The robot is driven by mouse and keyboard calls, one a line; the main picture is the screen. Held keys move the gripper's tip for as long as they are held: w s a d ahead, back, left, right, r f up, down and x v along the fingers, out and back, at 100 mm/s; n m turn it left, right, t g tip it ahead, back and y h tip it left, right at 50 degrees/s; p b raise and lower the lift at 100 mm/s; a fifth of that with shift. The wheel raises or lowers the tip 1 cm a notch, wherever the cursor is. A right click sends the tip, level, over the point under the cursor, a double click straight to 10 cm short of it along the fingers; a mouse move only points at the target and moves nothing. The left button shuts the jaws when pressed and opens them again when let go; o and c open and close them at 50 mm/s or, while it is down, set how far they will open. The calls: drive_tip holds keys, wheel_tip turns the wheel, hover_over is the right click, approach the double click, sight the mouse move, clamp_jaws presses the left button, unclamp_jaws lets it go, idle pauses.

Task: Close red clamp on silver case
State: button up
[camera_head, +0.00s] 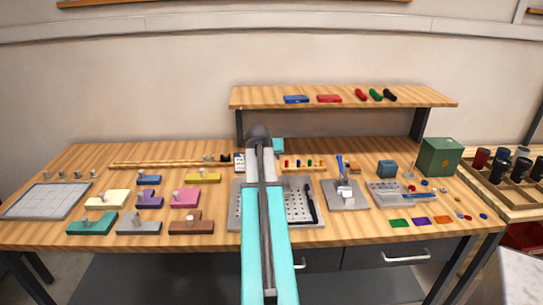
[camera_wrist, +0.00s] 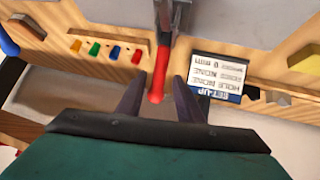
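In the wrist view, a red handle (camera_wrist: 158,72) hangs from a grey metal clamp body (camera_wrist: 173,16) at the top centre. My gripper (camera_wrist: 155,90) is open, with its two dark fingers on either side of the red handle. The handle's tip lies between the fingers, with a gap visible on both sides. I cannot tell whether the clamp is open or closed. No silver case can be made out for certain. In the head view my arm covers the middle of the bench, and the clamp and gripper are hidden there.
In the wrist view, a wooden rack (camera_wrist: 62,36) with coloured pegs is left of the clamp, and a set-up card (camera_wrist: 222,75) is right. In the head view, a grey perforated plate (camera_head: 294,196) lies beside my arm, and a shelf (camera_head: 345,102) stands behind.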

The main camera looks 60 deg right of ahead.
drive_tip(key=shift+a+r, duration=0.1)
drive_tip(key=b+v, duration=0.1)
drive_tip(key=v, duration=1.2)
drive_tip(key=shift+a+r, duration=0.15)
drive_tip(key=shift+r, duration=0.1)
drive_tip(key=shift+c, duration=0.4)
